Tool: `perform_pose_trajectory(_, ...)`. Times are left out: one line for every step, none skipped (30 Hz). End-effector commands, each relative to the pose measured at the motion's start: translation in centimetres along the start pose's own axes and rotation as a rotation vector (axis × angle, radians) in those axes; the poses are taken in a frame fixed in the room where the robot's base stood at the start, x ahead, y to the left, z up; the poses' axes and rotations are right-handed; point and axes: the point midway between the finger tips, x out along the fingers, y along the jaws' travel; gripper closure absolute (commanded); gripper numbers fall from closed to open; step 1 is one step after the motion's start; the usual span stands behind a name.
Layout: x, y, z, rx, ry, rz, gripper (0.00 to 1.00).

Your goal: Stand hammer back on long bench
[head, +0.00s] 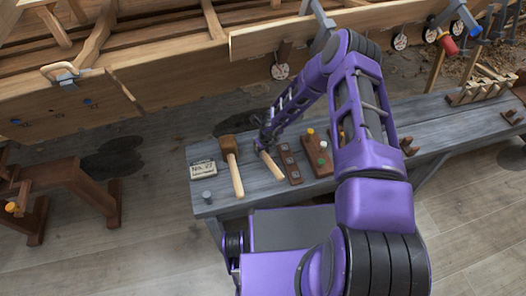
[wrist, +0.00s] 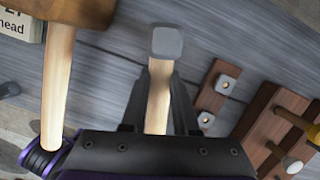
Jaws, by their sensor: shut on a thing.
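The hammer has a pale wooden handle (head: 270,166) and a grey metal head (wrist: 166,42). In the head view, its handle shows over the left part of the long grey bench (head: 215,208), while its head is hidden by my gripper. My gripper (head: 264,146) is at the hammer. In the wrist view, the dark fingers (wrist: 159,108) are shut on the handle below the head, one on each side. I cannot tell whether the hammer touches the bench.
A wooden mallet (head: 231,160) lies just left of the hammer. A label card (head: 203,169) and a small grey cylinder (head: 207,196) are farther left. A dark strip with metal studs (head: 291,164) and a peg board (head: 316,157) are close on the right. The planked hull (head: 170,70) rises behind.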

Motion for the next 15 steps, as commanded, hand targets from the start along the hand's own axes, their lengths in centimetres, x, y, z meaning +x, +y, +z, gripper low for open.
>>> perform_pose_trajectory(0.04, -0.01, 0.09, 0.000, -0.002, 0.000, 1.00)
perform_pose_trajectory(0.09, -0.01, 0.08, 0.000, -0.002, 0.000, 1.00)
perform_pose_trajectory(0.17, -0.01, 0.06, 0.000, -0.002, 0.000, 1.00)
perform_pose_trajectory(0.22, -0.01, 0.05, 0.000, -0.002, 0.000, 1.00)
perform_pose_trajectory(0.29, -0.01, 0.03, 0.000, -0.002, 0.000, 1.00)
perform_pose_trajectory(0.36, -0.01, 0.01, 0.000, -0.002, 0.000, 1.00)
perform_pose_trajectory(0.42, -0.01, 0.00, 0.000, -0.002, 0.000, 1.00)
perform_pose_trajectory(0.47, -0.02, -0.02, 0.000, -0.002, 0.000, 1.00)
perform_pose_trajectory(0.55, -0.02, -0.03, 0.000, -0.002, 0.000, 1.00)
perform_pose_trajectory(0.60, -0.02, -0.05, 0.000, -0.002, 0.000, 1.00)
perform_pose_trajectory(0.66, -0.01, -0.06, -0.001, -0.002, 0.000, 1.00)
perform_pose_trajectory(0.65, -0.02, -0.05, 0.000, -0.002, 0.000, 0.70)
perform_pose_trajectory(0.59, -0.02, -0.04, 0.000, -0.002, 0.000, 0.64)
perform_pose_trajectory(0.59, -0.02, -0.05, 0.000, -0.002, 0.000, 0.59)
perform_pose_trajectory(0.60, -0.01, -0.06, 0.000, -0.002, 0.000, 0.52)
